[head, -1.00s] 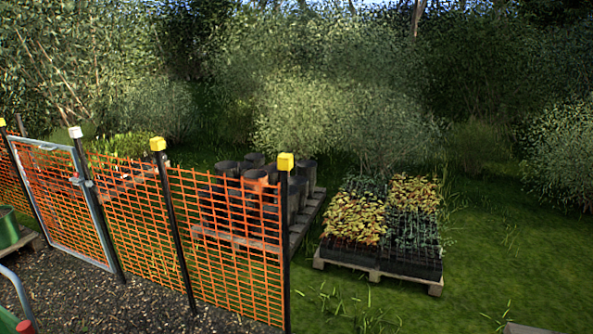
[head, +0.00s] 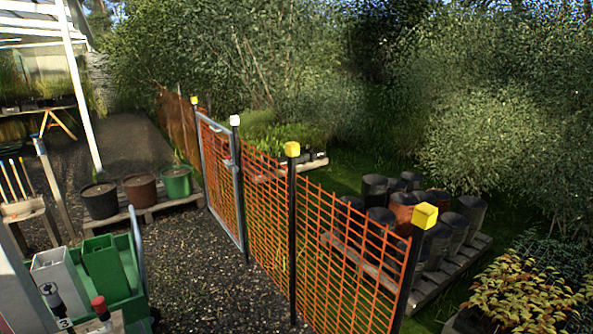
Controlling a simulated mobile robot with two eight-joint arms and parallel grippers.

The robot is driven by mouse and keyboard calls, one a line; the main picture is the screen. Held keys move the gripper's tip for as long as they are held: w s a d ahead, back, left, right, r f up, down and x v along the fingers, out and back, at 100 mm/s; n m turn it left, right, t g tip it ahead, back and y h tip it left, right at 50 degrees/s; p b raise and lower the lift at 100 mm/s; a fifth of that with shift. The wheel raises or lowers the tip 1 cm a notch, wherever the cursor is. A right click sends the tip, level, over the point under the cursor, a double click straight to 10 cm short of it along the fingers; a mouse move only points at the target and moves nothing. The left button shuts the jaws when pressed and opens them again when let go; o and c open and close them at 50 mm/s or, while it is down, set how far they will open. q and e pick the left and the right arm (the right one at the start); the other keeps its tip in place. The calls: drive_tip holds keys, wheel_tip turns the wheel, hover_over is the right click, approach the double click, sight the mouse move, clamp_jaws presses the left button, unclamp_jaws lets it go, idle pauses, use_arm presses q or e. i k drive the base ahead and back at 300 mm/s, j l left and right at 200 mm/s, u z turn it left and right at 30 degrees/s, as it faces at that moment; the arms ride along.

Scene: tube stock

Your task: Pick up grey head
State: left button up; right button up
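A small upright object with a grey rounded head (head: 49,289) shows at the lower left, with a dark lower part. A similar object with a red head (head: 99,303) stands to its right. Both seem to be at a wooden block or holder (head: 112,325) at the bottom edge, cut off by the frame. I cannot tell what the rest of the grey-headed object looks like. Neither of my grippers is in view.
A green cart (head: 138,300) with a grey bin (head: 58,272) and a green bin (head: 104,262) is just behind. Pots stand on a pallet (head: 150,208). An orange mesh fence (head: 265,215) with a metal-framed gate (head: 221,180) bounds the right. Gravel (head: 205,285) lies clear between.

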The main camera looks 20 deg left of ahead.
sight(54, 299)
drive_tip(key=i+u, duration=0.1)
drive_tip(key=u, duration=0.3)
drive_tip(key=i+l+u, duration=0.1)
drive_tip(key=u, duration=0.3)
drive_tip(key=i+l+u, duration=0.1)
drive_tip(key=u, duration=0.3)
drive_tip(key=i+l+u, duration=0.1)
drive_tip(key=u, duration=0.3)
drive_tip(key=i+l+u, duration=0.1)
drive_tip(key=u, duration=0.4)
drive_tip(key=i+l+u, duration=0.15)
drive_tip(key=u, duration=0.35)
drive_tip(key=i+l+u, duration=0.1)
drive_tip(key=l+u, duration=0.2)
drive_tip(key=u, duration=0.2)
